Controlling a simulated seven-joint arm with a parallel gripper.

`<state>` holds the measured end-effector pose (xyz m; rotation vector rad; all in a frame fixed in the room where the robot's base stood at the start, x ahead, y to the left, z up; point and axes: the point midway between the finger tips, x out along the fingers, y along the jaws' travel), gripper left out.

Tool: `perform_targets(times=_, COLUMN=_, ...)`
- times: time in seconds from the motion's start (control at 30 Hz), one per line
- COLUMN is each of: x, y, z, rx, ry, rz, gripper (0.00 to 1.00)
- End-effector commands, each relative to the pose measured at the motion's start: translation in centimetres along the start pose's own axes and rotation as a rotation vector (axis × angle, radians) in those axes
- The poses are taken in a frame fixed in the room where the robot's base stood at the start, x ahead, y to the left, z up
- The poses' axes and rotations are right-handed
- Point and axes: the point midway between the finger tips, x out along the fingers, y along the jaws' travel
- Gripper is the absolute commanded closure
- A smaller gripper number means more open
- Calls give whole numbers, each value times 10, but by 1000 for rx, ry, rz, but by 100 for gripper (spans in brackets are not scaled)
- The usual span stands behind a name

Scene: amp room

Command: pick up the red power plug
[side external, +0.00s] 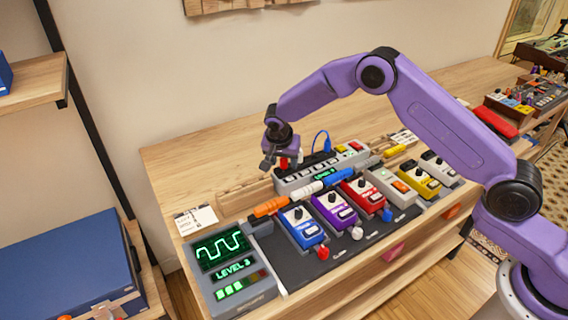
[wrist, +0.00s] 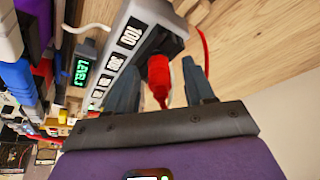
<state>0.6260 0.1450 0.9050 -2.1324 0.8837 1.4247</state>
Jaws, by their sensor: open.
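The red power plug (wrist: 158,76) sits at the end of the grey power strip (wrist: 128,45) in the wrist view. It also shows in the side view (side external: 284,163), partly hidden near my gripper. My gripper (wrist: 161,66) is open, with one finger on each side of the plug. A gap shows between the plug and the right finger; whether the left finger touches it I cannot tell. In the side view my gripper (side external: 280,160) is low over the strip's left end.
A blue plug with a cord (side external: 327,144) stands on the same strip. In front are several coloured pedals, including a blue one (side external: 302,226), and a green-lit level display (side external: 222,252). The wooden bench (side external: 190,160) behind and left of the strip is mostly clear.

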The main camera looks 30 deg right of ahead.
Motion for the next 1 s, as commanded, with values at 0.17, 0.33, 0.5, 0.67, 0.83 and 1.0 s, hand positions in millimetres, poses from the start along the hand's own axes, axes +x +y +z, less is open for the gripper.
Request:
perform_targets(times=0.17, x=1, y=0, z=0, rx=0, ry=0, rz=-1, gripper=47)
perform_targets(times=0.33, x=1, y=0, z=0, rx=0, ry=0, rz=0, gripper=83)
perform_targets(times=0.5, x=1, y=0, z=0, rx=0, ry=0, rz=0, gripper=100)
perform_targets(times=0.67, x=1, y=0, z=0, rx=0, ry=0, rz=0, gripper=100)
perform_targets(times=0.83, x=-4, y=0, z=-2, rx=1, ry=1, rz=-1, gripper=100)
perform_targets(times=1.0, x=-20, y=-1, z=-9, rx=1, ry=2, rz=-3, gripper=100)
